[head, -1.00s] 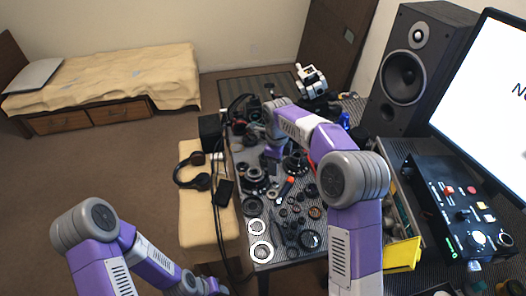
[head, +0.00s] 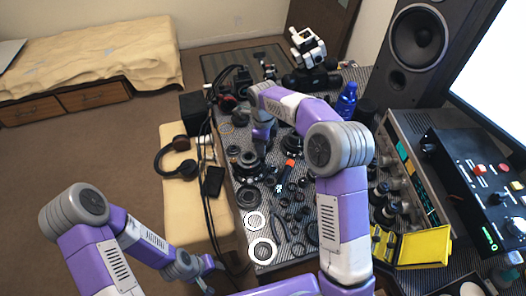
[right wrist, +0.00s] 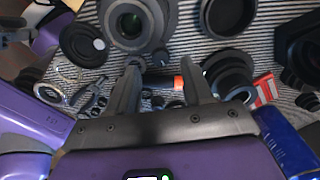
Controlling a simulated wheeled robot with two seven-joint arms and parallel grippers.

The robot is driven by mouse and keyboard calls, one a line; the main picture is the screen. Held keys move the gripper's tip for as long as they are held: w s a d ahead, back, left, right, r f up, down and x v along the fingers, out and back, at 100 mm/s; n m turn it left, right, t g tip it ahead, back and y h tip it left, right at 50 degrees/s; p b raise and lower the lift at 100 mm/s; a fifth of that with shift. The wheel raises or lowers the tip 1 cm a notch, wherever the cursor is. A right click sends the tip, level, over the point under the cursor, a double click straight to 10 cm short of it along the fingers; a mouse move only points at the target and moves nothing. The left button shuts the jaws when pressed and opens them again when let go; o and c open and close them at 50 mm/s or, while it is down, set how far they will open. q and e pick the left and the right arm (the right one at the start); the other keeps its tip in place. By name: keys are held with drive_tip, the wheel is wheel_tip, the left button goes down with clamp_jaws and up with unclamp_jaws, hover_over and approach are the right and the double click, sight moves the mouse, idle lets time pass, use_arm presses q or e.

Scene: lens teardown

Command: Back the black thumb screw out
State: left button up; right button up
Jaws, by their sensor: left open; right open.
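In the right wrist view a small dark knob (right wrist: 160,57) sits at the lower edge of a large black lens (right wrist: 131,20); it may be the black thumb screw, but it is too small to be sure. My right gripper (right wrist: 160,64) is open, with its fingertips either side of this knob and nothing clearly held. In the head view my right gripper (head: 261,146) points down over the far half of the table, and the thumb screw cannot be made out there. My left gripper (head: 212,268) is open and empty, low beside the table's near left edge.
A red-tipped tool (head: 288,166) and several black rings and lens parts crowd the table. White rings (head: 262,251) lie at its near end. A blue bottle (head: 346,101) and a white device (head: 307,46) stand at the back. Headphones (head: 176,157) lie on the bench left.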

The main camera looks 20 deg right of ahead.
drive_tip(key=shift+w+f+b, duration=0.1)
drive_tip(key=shift+f+b, duration=0.25)
drive_tip(key=shift+f, duration=1.35)
drive_tip(key=shift+c, duration=0.3)
clamp_jaws()
